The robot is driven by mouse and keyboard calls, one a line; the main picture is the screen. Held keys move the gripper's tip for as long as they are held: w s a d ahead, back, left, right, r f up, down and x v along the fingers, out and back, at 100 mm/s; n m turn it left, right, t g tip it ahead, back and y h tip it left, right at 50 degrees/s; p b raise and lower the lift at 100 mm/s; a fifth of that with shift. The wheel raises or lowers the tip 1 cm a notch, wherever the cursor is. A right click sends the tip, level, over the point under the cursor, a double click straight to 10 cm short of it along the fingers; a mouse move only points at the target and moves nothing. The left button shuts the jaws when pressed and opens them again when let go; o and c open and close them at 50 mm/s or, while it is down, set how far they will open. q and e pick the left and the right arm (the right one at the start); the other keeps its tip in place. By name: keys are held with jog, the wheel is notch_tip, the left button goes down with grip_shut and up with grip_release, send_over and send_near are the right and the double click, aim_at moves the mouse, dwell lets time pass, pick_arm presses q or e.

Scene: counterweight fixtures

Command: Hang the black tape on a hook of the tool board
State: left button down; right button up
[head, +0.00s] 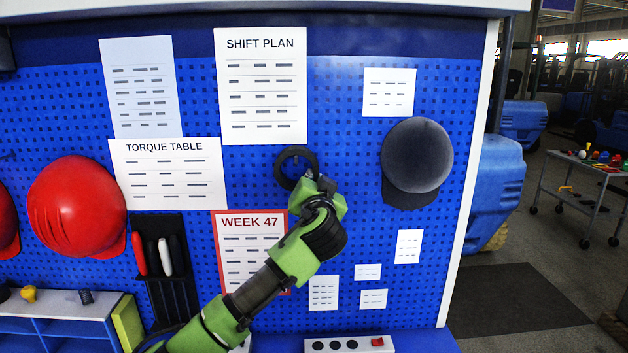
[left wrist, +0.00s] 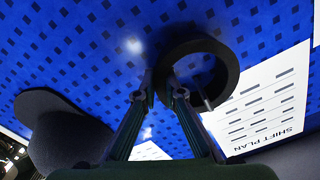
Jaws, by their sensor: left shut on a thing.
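The black tape (head: 280,167) is a dark ring in front of the blue tool board (head: 345,215), right of the torque table sheet and below the shift plan sheet. My left gripper (head: 311,176) is shut on the ring's lower right edge. In the left wrist view the fingertips (left wrist: 165,88) meet at the edge of the tape (left wrist: 231,68), with blue board showing through its hole. A thin pale rod (left wrist: 206,100) shows beside the ring. I cannot tell whether it is a hook or whether the ring is around it. My right gripper is not in view.
A dark cap (head: 417,155) hangs right of the tape, and a red helmet (head: 75,207) hangs at the left. Paper sheets, including the shift plan (head: 262,85), surround the tape. A black holder (head: 168,270) with handles is lower left. A cart (head: 585,190) stands far right.

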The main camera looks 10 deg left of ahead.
pick_arm(q)
jog(key=c, duration=2)
grip_release()
jog(key=shift+c, duration=0.2)
jog(key=shift+s, duration=0.15)
